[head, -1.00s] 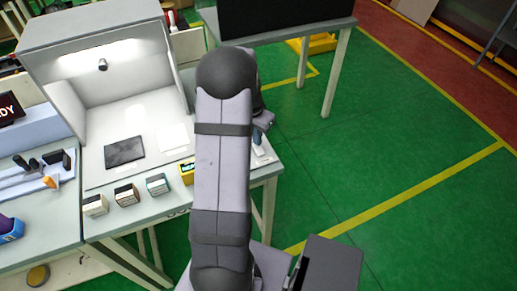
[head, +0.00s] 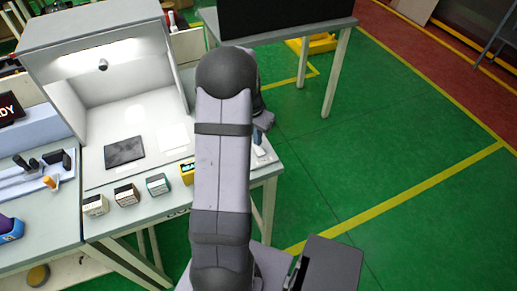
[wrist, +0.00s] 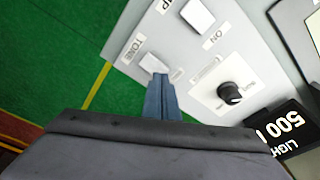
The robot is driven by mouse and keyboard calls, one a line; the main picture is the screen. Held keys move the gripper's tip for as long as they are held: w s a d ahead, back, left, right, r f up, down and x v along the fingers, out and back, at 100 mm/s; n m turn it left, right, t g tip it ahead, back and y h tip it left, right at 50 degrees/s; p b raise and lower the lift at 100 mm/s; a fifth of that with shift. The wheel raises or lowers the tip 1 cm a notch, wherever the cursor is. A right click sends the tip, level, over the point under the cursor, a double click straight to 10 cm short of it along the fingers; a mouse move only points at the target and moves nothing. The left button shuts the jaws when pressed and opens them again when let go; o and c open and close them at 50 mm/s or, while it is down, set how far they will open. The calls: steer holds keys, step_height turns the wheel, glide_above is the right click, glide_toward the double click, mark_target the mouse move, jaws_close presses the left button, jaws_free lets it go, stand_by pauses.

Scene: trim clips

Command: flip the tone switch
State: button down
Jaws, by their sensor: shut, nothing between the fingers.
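The tone switch (wrist: 154,63) is a white rocker on a light grey panel (wrist: 185,58) in the wrist view, with a "TONE" label beside it. My gripper (wrist: 161,80) is shut and empty. Its blue-grey fingertips overlap the near edge of the tone switch in the wrist view; I cannot tell whether they touch it. In the head view my gripper (head: 257,136) is small, above the right end of the bench, partly hidden by my arm.
A second white rocker (wrist: 198,16) marked "ON" and a black knob (wrist: 230,93) share the panel. A black display (wrist: 285,128) reads "500". A lit booth (head: 125,110) holds a dark tile (head: 124,151). Green floor lies right of the bench.

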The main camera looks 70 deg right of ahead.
steer(key=shift+f+b, duration=0.5)
steer(key=shift+f, duration=0.2)
stand_by(0.6)
step_height(320, 180, up, 7)
steer(key=p, duration=0.5)
stand_by(0.5)
stand_by(0.5)
